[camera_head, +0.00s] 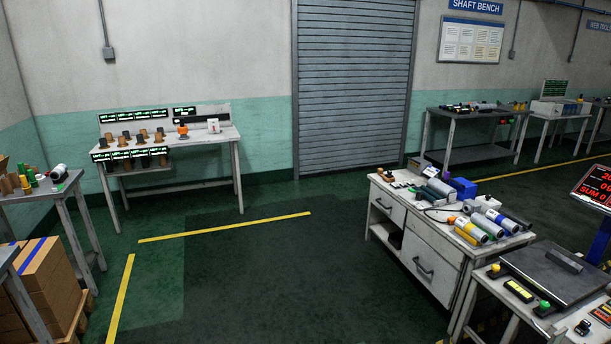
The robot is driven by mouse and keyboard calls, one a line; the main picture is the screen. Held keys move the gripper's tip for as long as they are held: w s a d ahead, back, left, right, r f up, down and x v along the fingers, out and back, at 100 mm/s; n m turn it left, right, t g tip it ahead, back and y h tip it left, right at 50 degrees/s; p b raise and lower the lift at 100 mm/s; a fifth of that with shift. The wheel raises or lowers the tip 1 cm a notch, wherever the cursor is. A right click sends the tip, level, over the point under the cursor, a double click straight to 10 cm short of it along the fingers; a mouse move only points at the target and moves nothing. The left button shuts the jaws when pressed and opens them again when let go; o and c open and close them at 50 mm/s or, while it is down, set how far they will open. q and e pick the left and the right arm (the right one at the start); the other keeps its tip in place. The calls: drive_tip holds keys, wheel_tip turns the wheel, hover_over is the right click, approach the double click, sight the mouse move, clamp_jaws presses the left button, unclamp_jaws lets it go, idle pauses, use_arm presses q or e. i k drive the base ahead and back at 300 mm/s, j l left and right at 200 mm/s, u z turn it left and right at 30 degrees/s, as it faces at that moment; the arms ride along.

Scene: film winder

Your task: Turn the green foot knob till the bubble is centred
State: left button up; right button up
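A small green knob (544,304) sits at the near left corner of a dark flat platform (550,280) on the bench at the lower right. It looks like the green foot knob. A yellow knob (495,267) is at another corner. A yellow-green bar (519,291) in a dark frame lies beside the platform and may be the level vial. No bubble can be made out at this size. Neither of my grippers is in view.
A display with red digits (597,184) stands at the right edge. A white drawer bench (433,262) holding rollers and tools stands left of the platform's bench. A shelf table (205,138) is by the back wall. The floor between is clear, with yellow lines.

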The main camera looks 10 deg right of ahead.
sight(544, 304)
drive_tip(key=i+l+z, duration=0.15)
drive_tip(key=i+z, duration=0.25)
drive_tip(key=i+l+z, duration=0.1)
drive_tip(key=i+z, duration=0.7)
drive_tip(key=i+j+z, duration=0.2)
drive_tip(key=z, duration=0.2)
drive_tip(key=i+z, duration=0.15)
drive_tip(key=i, duration=0.1)
